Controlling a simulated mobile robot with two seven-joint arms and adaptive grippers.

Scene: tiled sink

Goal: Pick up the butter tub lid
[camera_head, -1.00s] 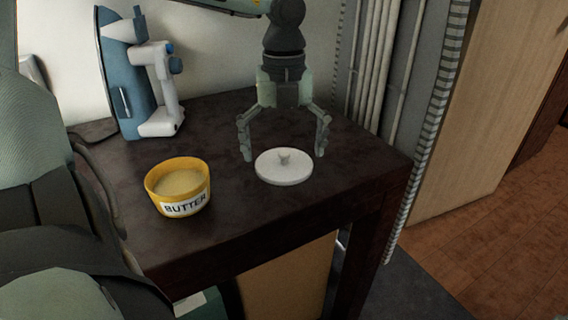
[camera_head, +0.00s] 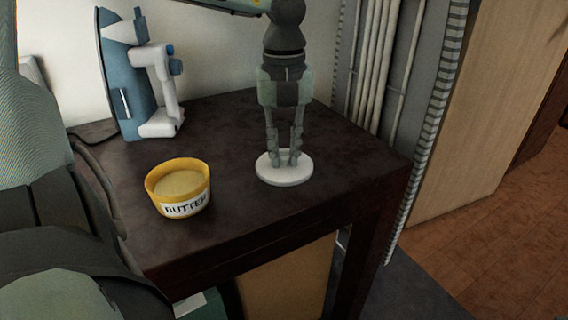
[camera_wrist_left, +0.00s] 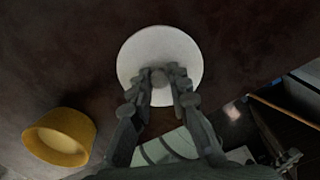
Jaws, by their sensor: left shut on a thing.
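The butter tub lid (camera_head: 285,179) is a white round disc with a small knob in its middle. It lies flat on the dark table in the head view and also shows in the left wrist view (camera_wrist_left: 160,50). My left gripper (camera_head: 284,160) comes down from above and is shut on the lid's knob, which its fingertips mostly hide in the head view. In the left wrist view the fingertips (camera_wrist_left: 161,80) sit on either side of the knob. The yellow butter tub (camera_head: 178,188) stands open on the table, left of the lid.
The dark table (camera_head: 240,222) has free room between the tub and the lid. A blue and white appliance (camera_head: 138,80) stands at the back left by the wall. White pipes (camera_head: 380,60) run upright behind the table's right side.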

